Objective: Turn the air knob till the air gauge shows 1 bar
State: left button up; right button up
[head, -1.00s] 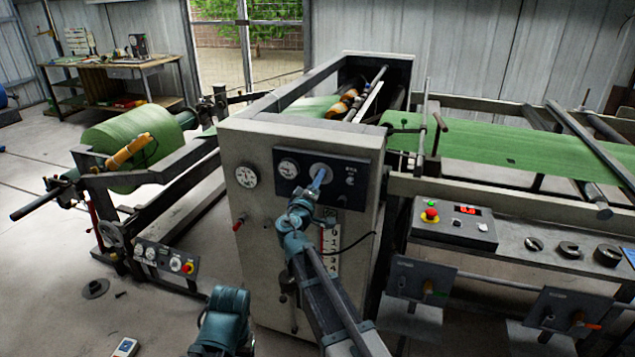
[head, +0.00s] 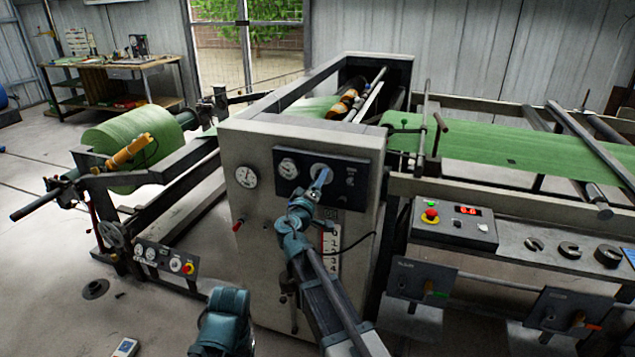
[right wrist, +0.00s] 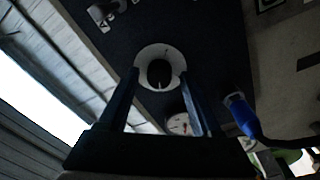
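The knob is dark, on a round white plate (right wrist: 160,72), and faces me in the right wrist view; a light mark shows on it. In the head view the plate (head: 318,168) is partly covered by my right gripper (head: 322,177). In the right wrist view the gripper's fingers (right wrist: 160,76) are apart on either side of the knob, with a gap visible. A small round white gauge (head: 288,167) sits left of the knob on the same dark panel; it also shows in the right wrist view (right wrist: 180,124). Its reading is too small to tell. My left gripper's fingers are not visible.
A second white gauge (head: 246,176) is on the pale cabinet (head: 255,235), left of the dark panel. A red-tipped lever (head: 238,225) sticks out below it. A control box with a red button (head: 430,215) stands to the right. A black cable hangs near my right arm.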

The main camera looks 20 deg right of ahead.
jog(key=r+v, duration=0.1)
jog(key=v, duration=1.2)
jog(key=shift+s+a+f+b, duration=0.2)
jog(key=shift+s+f+b, duration=0.15)
jog(key=shift+f+b, duration=0.1)
